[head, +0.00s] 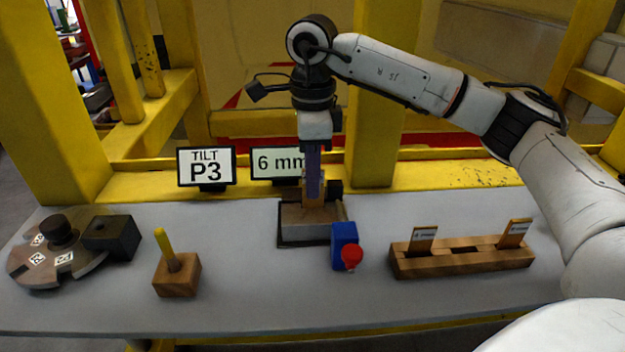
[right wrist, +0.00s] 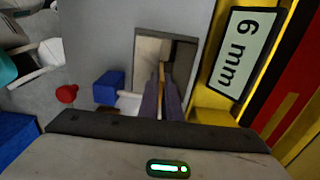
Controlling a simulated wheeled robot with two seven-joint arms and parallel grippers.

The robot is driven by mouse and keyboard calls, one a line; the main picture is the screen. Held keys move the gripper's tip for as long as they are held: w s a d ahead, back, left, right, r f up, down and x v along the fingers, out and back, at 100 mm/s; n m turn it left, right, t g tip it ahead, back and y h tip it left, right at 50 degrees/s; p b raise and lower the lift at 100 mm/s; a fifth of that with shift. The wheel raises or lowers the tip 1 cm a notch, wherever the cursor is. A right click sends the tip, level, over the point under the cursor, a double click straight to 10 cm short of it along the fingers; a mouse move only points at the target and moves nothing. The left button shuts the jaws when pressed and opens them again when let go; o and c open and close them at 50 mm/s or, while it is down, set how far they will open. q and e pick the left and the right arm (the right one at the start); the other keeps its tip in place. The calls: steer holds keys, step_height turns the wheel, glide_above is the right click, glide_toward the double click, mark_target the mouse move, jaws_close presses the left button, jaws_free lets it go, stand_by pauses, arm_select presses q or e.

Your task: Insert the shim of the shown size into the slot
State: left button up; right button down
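My right gripper (head: 313,188) points straight down over the slotted block (head: 305,238) at the table's middle. Its fingers are closed on a thin tan shim (right wrist: 162,74), which shows as an edge between the fingertips in the right wrist view. In the head view the fingers hide most of the shim, and I cannot tell whether its lower end is inside the slot. A sign (head: 272,163) reads "6 mm", partly covered by the gripper. Two labelled shims, left (head: 422,240) and right (head: 514,233), stand in the wooden rack (head: 462,262); its middle slot is empty. My left gripper is out of view.
A blue block with a red knob (head: 345,245) stands just right of the slotted block. A wooden block with a yellow peg (head: 176,277), a round dial plate (head: 45,265) and a dark block (head: 112,237) are at left. A "TILT P3" sign (head: 206,166) stands behind.

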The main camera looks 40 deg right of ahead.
steer(key=shift+r+p, duration=0.45)
steer(key=shift+r, duration=0.25)
stand_by(1.4)
steer(key=shift+f+b, duration=1.2)
steer(key=shift+f, duration=1)
steer(key=c, duration=1.9)
jaws_free()
steer(key=shift+r, duration=0.1)
step_height(320, 180, up, 9)
steer(key=shift+r+p, duration=0.4)
steer(key=shift+r, duration=0.2)
